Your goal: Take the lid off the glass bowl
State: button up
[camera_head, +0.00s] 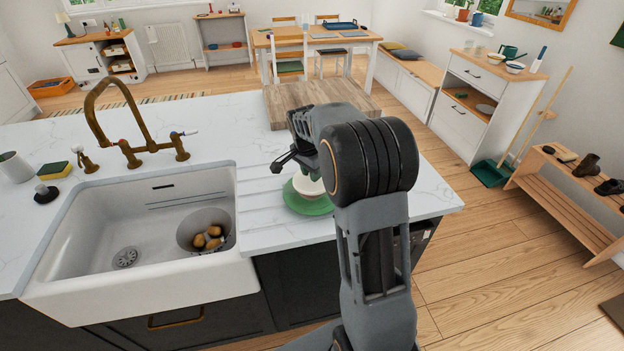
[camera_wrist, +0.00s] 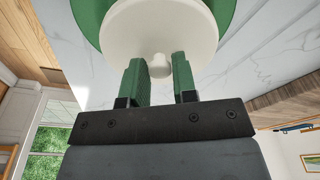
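A cream round lid (camera_wrist: 160,25) with a small knob (camera_wrist: 159,66) fills the top of the wrist view. A green dish (camera_wrist: 226,10) shows around its edge. In the head view, a pale rounded piece (camera_head: 306,186) sits on the green dish (camera_head: 309,204) on the counter right of the sink, partly hidden by my arm. I cannot make out any glass bowl under the lid. My gripper (camera_wrist: 160,72) is open, with its green-padded fingers apart on either side of the knob. I see a gap on both sides, so nothing is held. How deep the fingers reach is unclear.
The sink (camera_head: 110,228) with a colander (camera_head: 205,230) is to the left, with a brass tap (camera_head: 128,150) behind it. A wooden board (camera_head: 290,100) lies behind my arm. The marble counter's front and right edges are close to the green dish.

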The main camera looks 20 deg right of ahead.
grip_shut()
jog(key=shift+r, duration=0.15)
